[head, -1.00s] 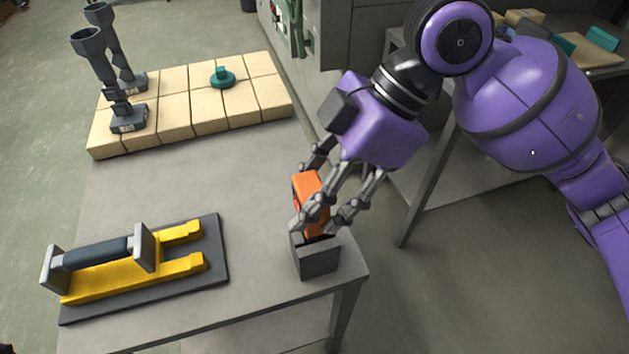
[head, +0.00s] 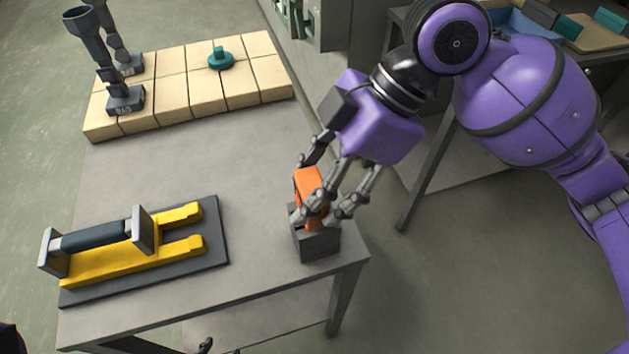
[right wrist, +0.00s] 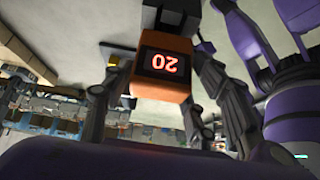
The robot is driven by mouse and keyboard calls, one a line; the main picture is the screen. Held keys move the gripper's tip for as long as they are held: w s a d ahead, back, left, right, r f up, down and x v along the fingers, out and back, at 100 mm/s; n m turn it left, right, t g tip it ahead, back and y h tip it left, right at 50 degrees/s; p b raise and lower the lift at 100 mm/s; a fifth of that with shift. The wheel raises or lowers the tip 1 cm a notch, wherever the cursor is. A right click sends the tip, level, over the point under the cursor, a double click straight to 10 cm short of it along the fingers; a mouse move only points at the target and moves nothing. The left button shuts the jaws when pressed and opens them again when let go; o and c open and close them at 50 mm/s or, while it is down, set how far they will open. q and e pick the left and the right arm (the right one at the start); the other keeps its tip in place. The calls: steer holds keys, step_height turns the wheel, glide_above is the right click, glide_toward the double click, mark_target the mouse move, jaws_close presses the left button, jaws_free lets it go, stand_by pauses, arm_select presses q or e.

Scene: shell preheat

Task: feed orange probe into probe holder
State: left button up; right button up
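The orange probe (head: 309,184) stands upright, its lower end inside the grey box-shaped probe holder (head: 318,247) at the table's front right corner. My right gripper (head: 328,208) is shut on the probe from above, its fingers at the holder's rim. In the right wrist view the probe (right wrist: 165,68) sits between the fingers, its display reading 20 upside down. How deep the probe sits is hidden by the fingers and holder walls. A small dark tip at the bottom edge of the head view (head: 205,346) looks like part of my left gripper; its opening does not show.
A yellow fixture with a dark roller (head: 130,250) lies on a dark plate at the table's left. Tan blocks (head: 200,85) at the back carry dark funnel-topped stands (head: 122,95) and a teal knob (head: 221,59). The middle of the table is clear.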

steer(key=shift+o, duration=1.4)
steer(key=v, duration=1.2)
steer(key=shift+r, duration=0.1)
